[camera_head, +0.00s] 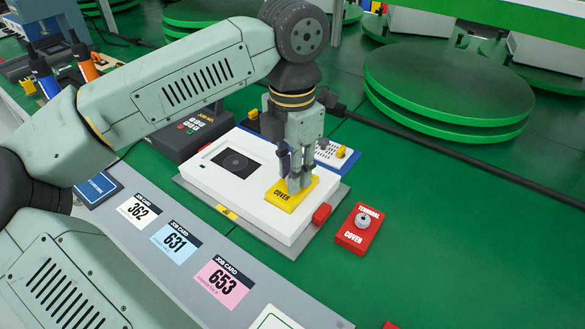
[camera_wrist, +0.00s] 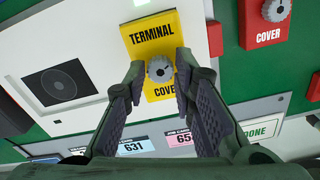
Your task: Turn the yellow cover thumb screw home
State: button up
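The yellow terminal cover (camera_head: 277,204) lies on the front right part of the white unit (camera_head: 242,210). In the wrist view the yellow cover (camera_wrist: 141,43) carries a grey knurled thumb screw (camera_wrist: 160,69) at its middle. My gripper (camera_head: 295,189) points down over the cover and hides the screw in the head view. In the wrist view my gripper (camera_wrist: 160,71) is open, one finger on each side of the screw. A small gap seems to show on each side. I cannot tell how far the screw stands above the cover.
A red terminal cover (camera_head: 350,238) with its own grey knob (camera_head: 362,220) lies on the green table, right of the unit. A red block (camera_head: 321,214) sits at the unit's right edge. Job cards (camera_head: 178,243) lie on the grey front strip. Green turntables (camera_head: 450,80) stand behind.

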jog(key=o, duration=0.3)
jog(key=shift+r, duration=0.1)
notch_tip(320, 180, up, 12)
dwell(0.6)
dwell(0.4)
